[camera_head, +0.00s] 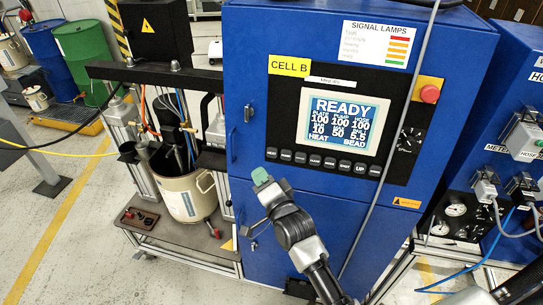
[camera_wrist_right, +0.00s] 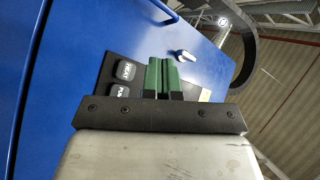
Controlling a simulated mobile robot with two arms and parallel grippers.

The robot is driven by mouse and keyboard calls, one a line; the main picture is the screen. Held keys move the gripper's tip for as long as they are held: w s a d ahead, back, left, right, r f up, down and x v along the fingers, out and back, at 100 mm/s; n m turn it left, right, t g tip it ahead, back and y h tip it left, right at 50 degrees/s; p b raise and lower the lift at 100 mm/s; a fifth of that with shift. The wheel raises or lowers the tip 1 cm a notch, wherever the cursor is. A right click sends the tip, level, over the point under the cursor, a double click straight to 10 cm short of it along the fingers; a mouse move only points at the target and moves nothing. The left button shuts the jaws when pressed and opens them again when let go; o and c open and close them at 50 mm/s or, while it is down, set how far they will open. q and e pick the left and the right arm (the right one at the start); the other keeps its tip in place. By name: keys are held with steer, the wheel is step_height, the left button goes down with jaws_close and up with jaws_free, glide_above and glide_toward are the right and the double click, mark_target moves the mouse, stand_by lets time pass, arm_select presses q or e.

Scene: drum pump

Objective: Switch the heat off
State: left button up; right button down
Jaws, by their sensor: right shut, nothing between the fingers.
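The blue cabinet (camera_head: 290,220) carries a black panel with a lit screen (camera_head: 343,121) reading READY, with the words HEAT and BEAD at its bottom. Below the screen runs a row of dark buttons; the leftmost (camera_head: 271,153) is too small to read here. In the right wrist view, a HEAT button (camera_wrist_right: 125,70) sits above a second button (camera_wrist_right: 118,91), left of the fingers. My right gripper (camera_head: 260,177), with green fingertips, is shut and empty, just below the row's left end in the head view. My left gripper is not in view.
A red emergency knob (camera_head: 429,94) and a rotary switch (camera_head: 409,139) are right of the screen. A grey cable hangs down the cabinet front. A drum pump frame with a pail (camera_head: 188,195) stands left. A silver handle (camera_wrist_right: 184,56) shows beyond the fingers.

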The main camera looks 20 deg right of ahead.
mark_target(272, 153)
steer(key=shift+w+d+f+b, duration=0.2)
steer(key=shift+w+d+b, duration=0.35)
steer(key=shift+w, duration=0.35)
steer(key=shift+w+d+f+b, duration=0.2)
steer(key=shift+w+d+b, duration=0.2)
steer(key=shift+w+d, duration=0.4)
steer(key=shift+w+d+f+b, duration=0.2)
steer(key=shift+w+d+b, duration=0.3)
steer(key=shift+w, duration=0.45)
steer(key=shift+w+d+f, duration=0.1)
steer(key=shift+w+d, duration=0.15)
steer(key=shift+w, duration=0.1)
steer(key=shift+w+d+b, duration=0.2)
steer(key=shift+w+b, duration=0.1)
steer(key=shift+b, duration=0.05)
stand_by(0.6)
stand_by(0.4)
steer(key=shift+s+a+p, duration=0.45)
steer(key=shift+s+p, duration=0.25)
